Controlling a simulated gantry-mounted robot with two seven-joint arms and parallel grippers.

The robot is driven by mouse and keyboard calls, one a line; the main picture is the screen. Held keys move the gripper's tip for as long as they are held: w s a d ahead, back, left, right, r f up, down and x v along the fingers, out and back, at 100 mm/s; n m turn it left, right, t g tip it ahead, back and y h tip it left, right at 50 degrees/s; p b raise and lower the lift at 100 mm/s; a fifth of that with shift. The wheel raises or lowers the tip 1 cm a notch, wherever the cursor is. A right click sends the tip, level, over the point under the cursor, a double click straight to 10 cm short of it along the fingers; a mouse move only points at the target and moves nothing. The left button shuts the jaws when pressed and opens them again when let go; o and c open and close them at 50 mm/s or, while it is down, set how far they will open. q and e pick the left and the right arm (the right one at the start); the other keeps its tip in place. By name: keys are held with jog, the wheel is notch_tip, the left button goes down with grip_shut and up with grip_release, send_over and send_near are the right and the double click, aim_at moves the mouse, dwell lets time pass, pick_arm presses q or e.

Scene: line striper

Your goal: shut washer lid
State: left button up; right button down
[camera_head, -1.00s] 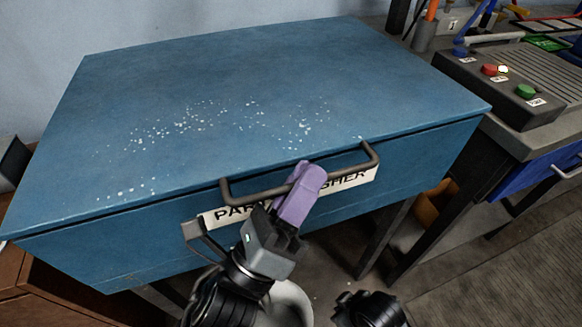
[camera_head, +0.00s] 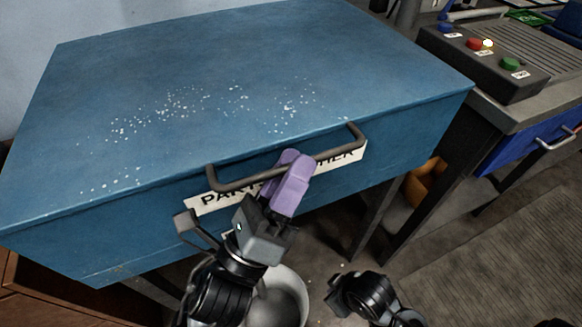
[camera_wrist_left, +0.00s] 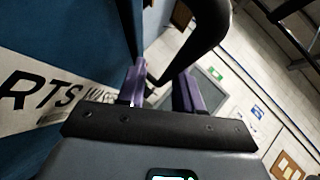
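The parts washer is a blue box with a broad blue lid (camera_head: 230,75), speckled with white spots. The lid lies down over the box, with no wide gap along its front edge. A dark bar handle (camera_head: 345,146) is on the front, above the partly covered white label (camera_head: 215,199). My left gripper (camera_head: 287,178) has purple fingers at the handle, one in front of the bar and one partly behind it. In the left wrist view the fingers (camera_wrist_left: 160,88) stand apart, with the dark handle (camera_wrist_left: 198,35) just beyond and between them.
A control box (camera_head: 485,62) with red and green buttons stands on a bench at the right, above a blue drawer (camera_head: 530,145). A pale bucket (camera_head: 285,290) is below the washer. Brown wooden furniture (camera_head: 40,295) is at the lower left.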

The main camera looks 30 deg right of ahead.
pick_arm(q)
jog(key=shift+a, duration=0.15)
jog(key=shift+a, duration=0.2)
jog(key=p+v, duration=0.3)
jog(key=v, duration=0.7)
jog(key=shift+s+f, duration=0.15)
jog(key=shift+f, duration=0.15)
